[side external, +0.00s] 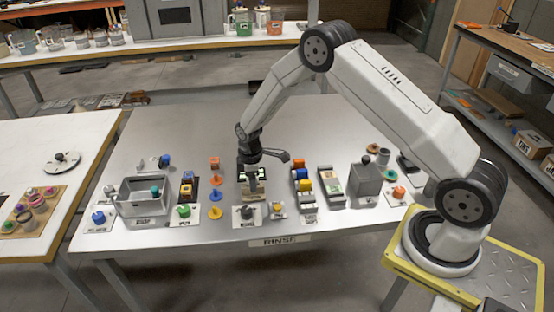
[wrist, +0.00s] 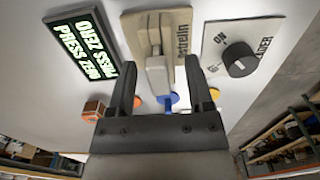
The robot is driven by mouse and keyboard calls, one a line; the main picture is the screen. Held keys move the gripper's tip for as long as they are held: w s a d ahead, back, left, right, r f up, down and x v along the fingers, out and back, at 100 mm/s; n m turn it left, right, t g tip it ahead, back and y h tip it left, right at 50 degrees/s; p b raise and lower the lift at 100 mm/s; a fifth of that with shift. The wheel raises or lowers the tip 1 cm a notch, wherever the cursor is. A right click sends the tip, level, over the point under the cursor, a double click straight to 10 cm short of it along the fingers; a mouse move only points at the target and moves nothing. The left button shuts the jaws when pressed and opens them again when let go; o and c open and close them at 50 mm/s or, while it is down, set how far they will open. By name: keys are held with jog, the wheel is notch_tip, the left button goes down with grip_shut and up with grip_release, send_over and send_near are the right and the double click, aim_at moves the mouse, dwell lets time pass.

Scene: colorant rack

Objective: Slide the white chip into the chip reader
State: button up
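In the wrist view a beige block (wrist: 183,22) with lettering down its right side, apparently the chip reader, lies in the upper middle. A pale grey-white upright piece (wrist: 158,75), which looks like the white chip, stands over its middle. I cannot tell how far it sits in a slot. My gripper (wrist: 160,68) is open, with one finger on each side of this piece and gaps visible between. In the side view my gripper (side external: 252,182) is down over the middle of the table, and the chip cannot be made out there.
A display (wrist: 84,48) reading PRESS ZERO is left of the block; a black knob (wrist: 240,59) on a plate is right. Blue (side external: 215,212) and orange (side external: 214,163) discs stand nearby. A grey bin (side external: 143,203) is left, a grey box (side external: 366,183) right.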

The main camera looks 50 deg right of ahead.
jog(key=shift+r, duration=0.1)
jog(key=shift+r, duration=3.8)
jog(key=shift+s+a+r, duration=0.15)
jog(key=shift+s+r, duration=0.15)
jog(key=shift+r, duration=0.15)
jog(key=s+a+r+m+t, duration=0.1)
jog(key=s+r+m, duration=0.3)
jog(key=s, duration=0.6)
jog(key=s+a+r+m+t, duration=0.1)
jog(key=s+a+r+m, duration=0.3)
jog(key=s, duration=0.7)
jog(key=shift+s+r+m+t, duration=0.2)
jog(key=shift+r+m+t, duration=0.1)
jog(key=shift+m, duration=0.2)
